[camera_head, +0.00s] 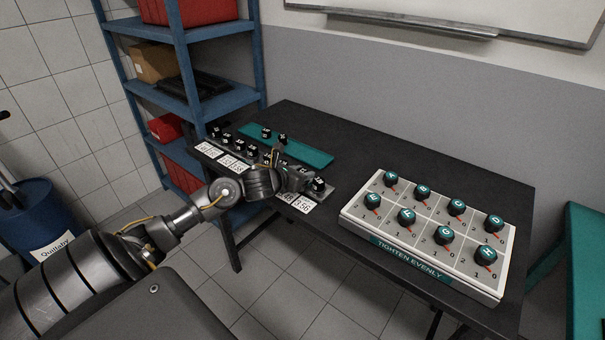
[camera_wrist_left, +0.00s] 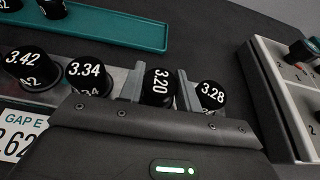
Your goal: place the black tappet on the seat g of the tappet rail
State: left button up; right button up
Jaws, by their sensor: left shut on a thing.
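My left gripper (camera_head: 291,170) is over the right part of the grey tappet rail (camera_wrist_left: 120,82). In the left wrist view its fingers (camera_wrist_left: 161,88) are shut on a black tappet marked 3.20 (camera_wrist_left: 159,86). The held tappet is upright, in line between the tappet marked 3.34 (camera_wrist_left: 86,72) and the tappet marked 3.28 (camera_wrist_left: 210,96). The gripper body hides its lower end and the seat letters, so I cannot tell whether it touches the rail. The tappet marked 3.42 (camera_wrist_left: 32,68) stands further left. My right gripper is not in view.
A teal tray (camera_head: 309,154) with a few black tappets lies behind the rail. White gap cards (camera_head: 233,163) line the rail's front. A white box with several knobs (camera_head: 392,248) stands on the dark table (camera_head: 365,150) to the right. Blue shelves (camera_head: 218,102) stand behind left.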

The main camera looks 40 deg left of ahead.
pick_arm(q)
jog(key=shift+f, duration=0.1)
jog(key=o, duration=0.5)
jog(key=shift+f, duration=0.1)
jog(key=shift+o, duration=1)
